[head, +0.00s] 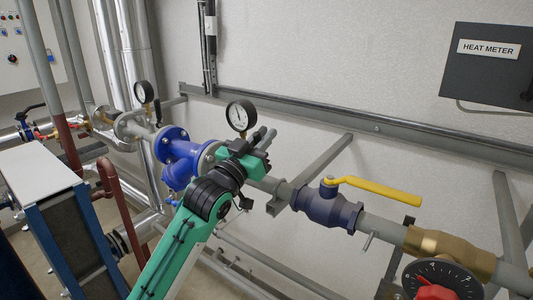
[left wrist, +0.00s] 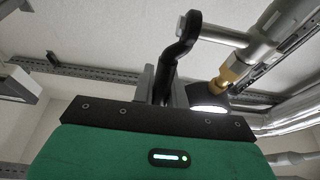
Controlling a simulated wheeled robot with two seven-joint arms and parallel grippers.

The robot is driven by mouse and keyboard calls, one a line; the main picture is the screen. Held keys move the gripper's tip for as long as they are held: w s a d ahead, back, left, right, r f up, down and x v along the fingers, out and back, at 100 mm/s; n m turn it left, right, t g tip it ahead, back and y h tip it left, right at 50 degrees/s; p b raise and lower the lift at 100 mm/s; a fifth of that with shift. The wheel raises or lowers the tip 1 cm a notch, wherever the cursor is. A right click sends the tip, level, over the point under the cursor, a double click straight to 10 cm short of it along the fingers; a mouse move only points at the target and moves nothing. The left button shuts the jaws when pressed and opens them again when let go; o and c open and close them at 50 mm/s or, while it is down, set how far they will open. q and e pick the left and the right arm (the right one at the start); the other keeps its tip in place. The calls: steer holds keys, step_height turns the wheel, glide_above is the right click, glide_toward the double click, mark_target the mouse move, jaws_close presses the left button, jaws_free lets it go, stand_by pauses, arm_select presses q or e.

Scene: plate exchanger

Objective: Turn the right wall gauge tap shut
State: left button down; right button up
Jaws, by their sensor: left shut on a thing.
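The right wall gauge (head: 241,115) is a round white dial with a black rim, above the pipe in the head view. Its brass fitting (left wrist: 236,70) shows in the left wrist view. The tap's cranked black lever (left wrist: 178,52) runs down between the fingers of my left gripper (left wrist: 165,88), which is shut on it. In the head view my left gripper (head: 265,138) is just right of and below the gauge dial, and its green body hides the tap. My right gripper is not in view.
A second gauge (head: 143,92) stands to the left. A blue flanged fitting (head: 178,150) lies left of my gripper. A ball valve with a yellow lever (head: 375,190) and a brass valve with a numbered dial (head: 440,280) lie to the right. A grey rail (head: 330,118) runs along the wall behind.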

arm_select(q)
steer(key=shift+s+a+f+t+h+b, duration=0.15)
steer(key=shift+s+f+t+h+b, duration=0.25)
steer(key=shift+b, duration=0.65)
steer(key=shift+s+a+f+t+h+b, duration=0.15)
steer(key=shift+t+b, duration=0.35)
steer(key=shift+b, duration=0.5)
steer(key=shift+s+a+r+t+h+b, duration=0.1)
steer(key=shift+a+r+t+h+b, duration=0.15)
steer(key=shift+b, duration=0.45)
steer(key=c, duration=1.4)
jaws_free()
steer(key=shift+r, duration=0.1)
steer(key=shift+s+a+f, duration=0.1)
steer(key=shift+s+f, duration=0.1)
steer(key=shift+f, duration=0.05)
steer(key=b+v, duration=0.5)
steer(key=v, duration=0.8)
steer(key=shift+f, duration=0.15)
steer(key=shift+c, duration=0.3)
